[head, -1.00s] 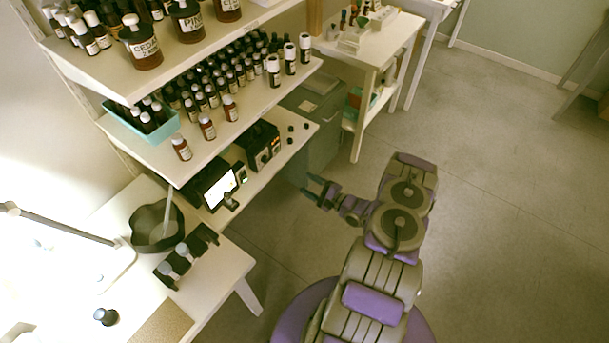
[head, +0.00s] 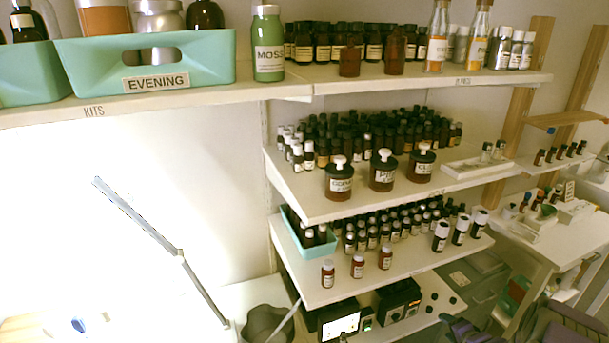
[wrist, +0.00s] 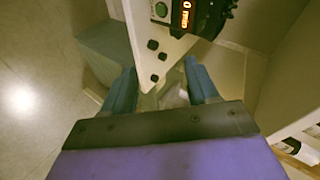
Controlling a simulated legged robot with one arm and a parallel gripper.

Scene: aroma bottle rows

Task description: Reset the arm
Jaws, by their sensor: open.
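My gripper (wrist: 162,92) shows in the wrist view as two blue fingers set apart with nothing between them. Past the fingertips is the corner of a white shelf (wrist: 165,52) with several black knobs on it.
Shelves hold several bottle rows, including three large brown jars (head: 382,172) and three small red-brown bottles (head: 357,266). A teal bin (head: 150,62) labelled EVENING sits on the top shelf. A device with a lit screen (head: 340,325) is low down. Open floor (wrist: 40,80) shows left.

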